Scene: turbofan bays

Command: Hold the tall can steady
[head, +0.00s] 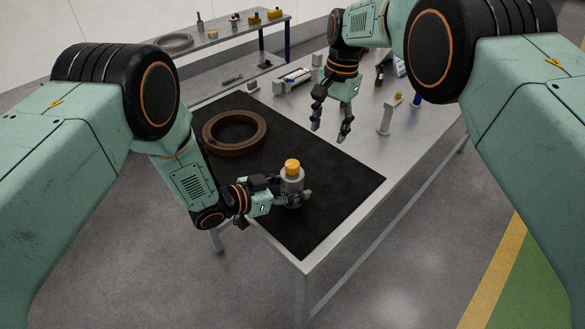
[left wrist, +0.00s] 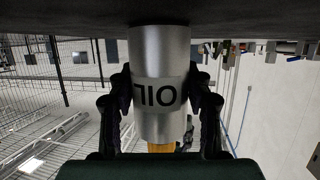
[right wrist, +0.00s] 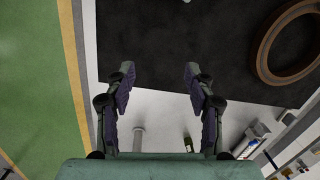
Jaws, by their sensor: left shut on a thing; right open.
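The tall can (head: 292,186) is grey metal with a yellow cap and stands upright on the black mat near its front edge. In the left wrist view the can (left wrist: 160,60) appears upside down, with an OIL label and its base against the mat. My left gripper (head: 291,198) is shut on the can's body, one finger on each side (left wrist: 160,95). My right gripper (head: 329,133) is open and empty above the far right part of the mat, well apart from the can. Its spread fingers also show in the right wrist view (right wrist: 158,75).
A brown ring (head: 235,133) lies on the black mat (head: 325,195), left of and behind the can. A pale post (head: 388,116) with an orange top stands on the table's right side. A second table (head: 222,46) with small parts is at the back. The mat's right half is clear.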

